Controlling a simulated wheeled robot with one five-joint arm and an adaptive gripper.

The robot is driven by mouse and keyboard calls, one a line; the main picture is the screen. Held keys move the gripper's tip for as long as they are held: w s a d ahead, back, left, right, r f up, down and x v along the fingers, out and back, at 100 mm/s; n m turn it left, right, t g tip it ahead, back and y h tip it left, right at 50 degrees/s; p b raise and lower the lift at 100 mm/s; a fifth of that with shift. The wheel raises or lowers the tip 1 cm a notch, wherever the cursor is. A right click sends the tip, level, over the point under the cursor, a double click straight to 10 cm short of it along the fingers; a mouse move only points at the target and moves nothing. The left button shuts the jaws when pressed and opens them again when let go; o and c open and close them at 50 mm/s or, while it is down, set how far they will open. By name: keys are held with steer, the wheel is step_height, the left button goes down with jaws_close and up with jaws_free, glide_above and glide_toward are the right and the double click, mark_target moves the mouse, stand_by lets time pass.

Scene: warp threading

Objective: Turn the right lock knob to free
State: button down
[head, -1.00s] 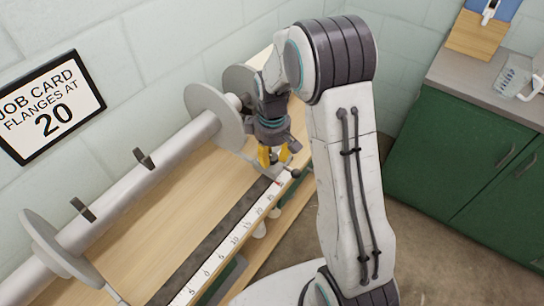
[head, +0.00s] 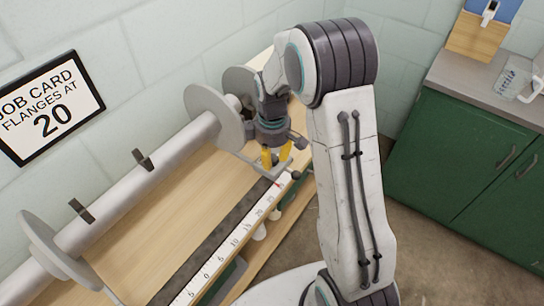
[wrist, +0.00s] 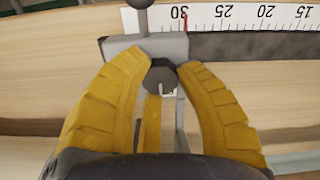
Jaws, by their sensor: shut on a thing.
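My gripper (head: 276,163) is at the right end of the bench, beside the right flange disc (head: 214,118). In the wrist view its yellow fingers (wrist: 162,72) are shut around a small dark knob (wrist: 160,79) with a pale mark on it. The fingers hide part of the knob. The knob sits at a grey slider block (wrist: 120,47) with a dark ball (wrist: 140,3) at its outer side. A red pointer (wrist: 185,22) stands close to 30 on the white scale (wrist: 240,16). In the head view the knob is hidden by the fingers.
A grey beam (head: 180,147) runs along the wall with a left flange disc (head: 60,243) and two dark clips. A dark rail (head: 215,235) lies along the scale. The job card (head: 51,107) reads flanges at 20. Green cabinets (head: 460,160) stand to the right.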

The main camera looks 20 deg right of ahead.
mark_target(273, 158)
steer(key=c, duration=0.8)
jaws_free()
steer(key=shift+s, duration=0.1)
steer(key=shift+c, duration=0.2)
step_height(273, 158, up, 12)
